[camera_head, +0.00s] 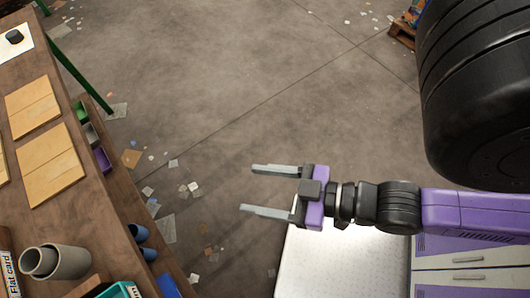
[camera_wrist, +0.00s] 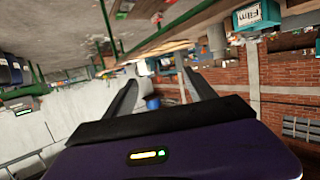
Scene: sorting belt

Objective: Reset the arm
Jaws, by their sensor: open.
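My gripper (camera_head: 258,190) is open and empty in the head view. Its two grey fingers point left and are spread apart over the bare concrete floor. A purple wrist and black joints connect it to my arm (camera_head: 470,213) at the right. In the wrist view, my gripper (camera_wrist: 157,82) shows as two dark fingers spread apart with nothing held between them. The fingers touch nothing that I can see.
A brown table (camera_head: 95,235) runs along the left with wooden boards (camera_head: 48,163), grey cups (camera_head: 70,262) and a teal box (camera_head: 120,290). A white perforated surface (camera_head: 340,262) lies below my gripper. Paper scraps (camera_head: 165,228) litter the floor. The middle floor is clear.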

